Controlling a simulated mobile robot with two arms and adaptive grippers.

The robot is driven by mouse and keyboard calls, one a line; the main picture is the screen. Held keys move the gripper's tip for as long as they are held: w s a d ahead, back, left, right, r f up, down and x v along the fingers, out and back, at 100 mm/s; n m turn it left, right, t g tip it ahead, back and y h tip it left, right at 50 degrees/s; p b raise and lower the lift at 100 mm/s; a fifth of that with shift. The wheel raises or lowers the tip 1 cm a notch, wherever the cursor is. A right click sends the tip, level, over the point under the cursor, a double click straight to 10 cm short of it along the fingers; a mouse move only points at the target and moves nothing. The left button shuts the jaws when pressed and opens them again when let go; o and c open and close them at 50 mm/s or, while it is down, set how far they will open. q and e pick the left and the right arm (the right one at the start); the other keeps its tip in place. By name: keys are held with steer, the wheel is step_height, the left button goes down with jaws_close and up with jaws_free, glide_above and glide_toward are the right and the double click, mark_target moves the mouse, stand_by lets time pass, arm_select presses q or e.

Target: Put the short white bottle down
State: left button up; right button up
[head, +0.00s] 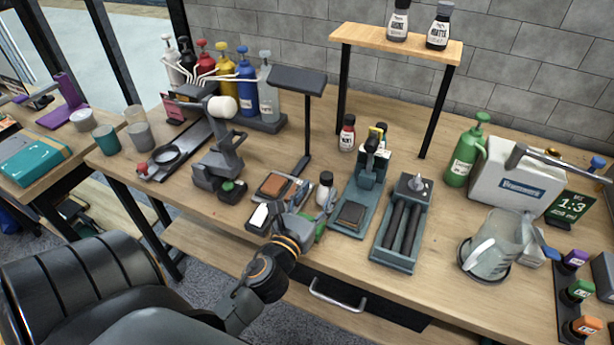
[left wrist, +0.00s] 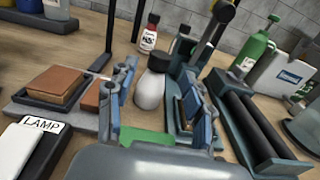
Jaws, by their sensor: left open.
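The short white bottle (head: 325,191) with a black cap stands upright on the workbench, left of a teal-based stand. In the left wrist view the white bottle (left wrist: 150,88) appears between the two blue-grey fingers of my left gripper (left wrist: 160,78), with space on both sides. My left gripper (head: 303,212) is open at the bench's front edge, just in front of the bottle. I cannot tell how far the fingertips reach around it. My right gripper is not in view.
A tray with brown blocks (head: 275,185) lies left of the bottle. A black stand (head: 308,130) rises at the back. A glass jug (head: 490,245) is farther right.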

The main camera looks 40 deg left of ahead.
arm_select(q)
steer(key=b+v, duration=0.1)
steer(key=v, duration=0.3)
steer(key=shift+s+d+f, duration=0.1)
steer(key=shift+s, duration=0.25)
steer(key=shift+s+d, duration=0.1)
steer(key=shift+s, duration=0.4)
